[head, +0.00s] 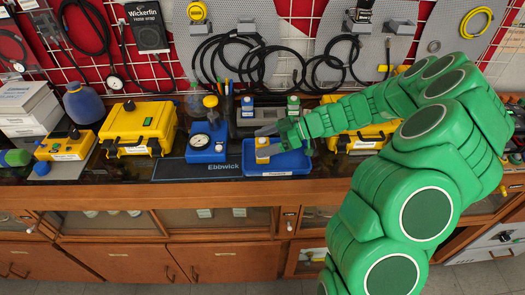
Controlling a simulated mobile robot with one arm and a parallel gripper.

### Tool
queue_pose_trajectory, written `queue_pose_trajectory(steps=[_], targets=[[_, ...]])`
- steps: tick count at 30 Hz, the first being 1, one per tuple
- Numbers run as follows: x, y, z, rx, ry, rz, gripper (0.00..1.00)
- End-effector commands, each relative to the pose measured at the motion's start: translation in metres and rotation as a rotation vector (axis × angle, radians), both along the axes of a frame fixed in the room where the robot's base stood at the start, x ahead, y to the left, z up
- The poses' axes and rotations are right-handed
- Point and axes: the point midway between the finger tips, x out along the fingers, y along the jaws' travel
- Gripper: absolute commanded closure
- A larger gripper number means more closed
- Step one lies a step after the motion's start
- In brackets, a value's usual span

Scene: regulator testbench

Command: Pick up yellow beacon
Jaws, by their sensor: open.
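A small yellow-orange object with a pale label (262,156), which looks like the yellow beacon, stands upright at the left part of a blue tray (295,168) on the bench. My gripper (262,142) reaches in from the right on the green arm. Its grey fingers are open and lie at the yellow object, one toward its far side and one toward its near side. At this size I cannot tell whether either finger touches it. The fingers and the gripper body hide part of the tray.
A blue gauge device (205,146) stands close left of the tray. A grey holder with small bottles (247,106) is behind it. Cables hang on the back wall.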

Motion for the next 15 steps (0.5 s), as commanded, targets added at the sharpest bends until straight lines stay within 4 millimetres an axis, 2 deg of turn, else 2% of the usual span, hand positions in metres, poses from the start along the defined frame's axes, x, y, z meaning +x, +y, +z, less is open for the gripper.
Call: queue_pose_trajectory(steps=[3,10,11,15], targets=[[-0.0002,0.0061,-0.0024,0.000,0.001,0.000,0.23],[-0.0001,0.0070,-0.0026,0.000,0.000,-0.001,0.23],[0.0000,0.0069,-0.0025,0.000,-0.001,-0.001,0.25],[0.0000,0.0069,-0.0024,0.000,-0.001,-0.001,0.46]])
